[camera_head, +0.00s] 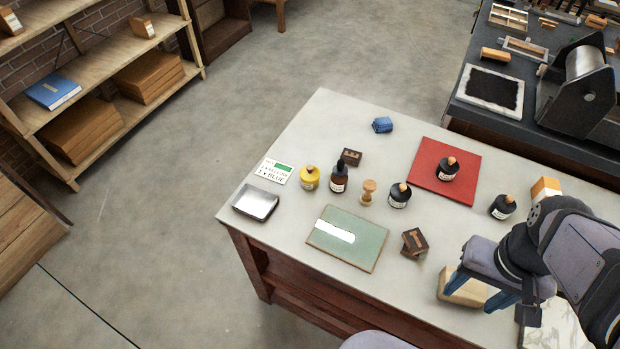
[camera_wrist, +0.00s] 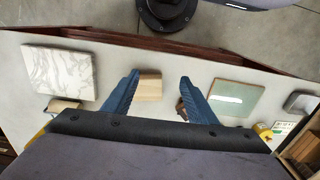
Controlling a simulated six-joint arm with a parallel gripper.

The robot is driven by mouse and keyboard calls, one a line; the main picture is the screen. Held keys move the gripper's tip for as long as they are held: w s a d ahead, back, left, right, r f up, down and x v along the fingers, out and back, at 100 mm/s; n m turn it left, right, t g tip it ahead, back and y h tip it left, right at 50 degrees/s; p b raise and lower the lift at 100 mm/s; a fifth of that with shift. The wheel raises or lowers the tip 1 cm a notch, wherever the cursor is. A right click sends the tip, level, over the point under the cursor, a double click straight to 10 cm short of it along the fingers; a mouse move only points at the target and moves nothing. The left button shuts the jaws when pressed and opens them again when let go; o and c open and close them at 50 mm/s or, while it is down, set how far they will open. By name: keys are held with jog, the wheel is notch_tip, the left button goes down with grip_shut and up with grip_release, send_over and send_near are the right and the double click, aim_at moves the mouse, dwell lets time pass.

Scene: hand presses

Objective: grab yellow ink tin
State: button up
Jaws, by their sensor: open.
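The yellow ink tin (camera_head: 309,178) stands upright on the table, left of the dark bottle, with a tan knob on top and a pale label. It also shows small at the right edge of the wrist view (camera_wrist: 263,131). My gripper (camera_head: 480,294) is far to its right, over the near right part of the table. In the wrist view my gripper (camera_wrist: 158,80) has its blue fingers wide apart and empty. A pale wooden block (camera_wrist: 149,85) lies below and between the fingers; I cannot tell the exact height gap.
A dark bottle (camera_head: 339,179) stands close right of the yellow tin, with a wooden stamp (camera_head: 368,192) and black tins (camera_head: 399,195) beyond. A metal tray (camera_head: 256,203), a card (camera_head: 274,171) and a green board (camera_head: 346,239) lie near it. A red mat (camera_head: 427,182) lies farther right.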

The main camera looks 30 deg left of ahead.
jog(key=w+a+f+n+t+h+b, duration=0.35)
jog(key=w+a+n+t+b, duration=0.45)
jog(key=w+a+n, duration=1.2)
jog(key=s+a+r+n+t+y+b, duration=0.1)
jog(key=s+a+n+t+y+b, duration=0.15)
jog(key=a+n, duration=0.8)
jog(key=s+a+r+n+t+y+b, duration=0.1)
jog(key=s+a+n+t+y+b, duration=0.2)
jog(key=a+n, duration=0.7)
jog(key=m, duration=0.4)
send_near(308, 177)
jog(key=w, duration=0.1)
jog(key=w+f, duration=0.1)
jog(key=w, duration=0.1)
jog(key=shift+w+a+f+h, duration=0.1)
jog(key=shift+a+f+h, duration=0.05)
jog(key=shift+a+h, duration=0.25)
jog(key=p+x, duration=0.1)
jog(key=x, duration=0.5)
jog(key=shift+w, duration=0.1)
jog(key=shift+w+f, duration=0.15)
jog(key=shift+w, duration=0.15)
